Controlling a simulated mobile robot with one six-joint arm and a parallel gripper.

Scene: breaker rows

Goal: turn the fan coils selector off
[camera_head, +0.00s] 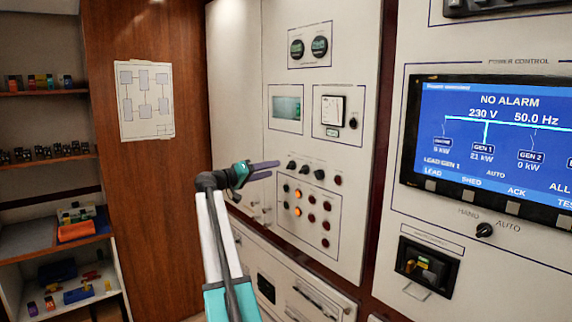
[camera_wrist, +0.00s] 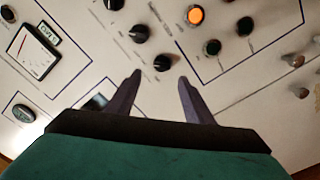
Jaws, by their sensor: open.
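Three black rotary selectors sit in a slanting row on the pale panel in the wrist view: an upper one (camera_wrist: 115,4), a middle one (camera_wrist: 138,33) and a lower one (camera_wrist: 163,63). The labels are too small to read, so I cannot tell which is the fan coils selector. My gripper (camera_wrist: 160,76) is open and empty, and the lower selector shows between and just beyond its fingertips. In the head view, my gripper (camera_head: 268,168) is in front of the panel, left of the selector row (camera_head: 305,169). I see no contact with a selector.
Indicator lamps, one lit orange (camera_wrist: 196,15), stand beside the selectors. A square meter (camera_wrist: 32,50) is on the same panel. In the head view, a blue power screen (camera_head: 490,145) and a HAND/AUTO knob (camera_head: 484,230) are at right. Shelves (camera_head: 50,155) stand far left.

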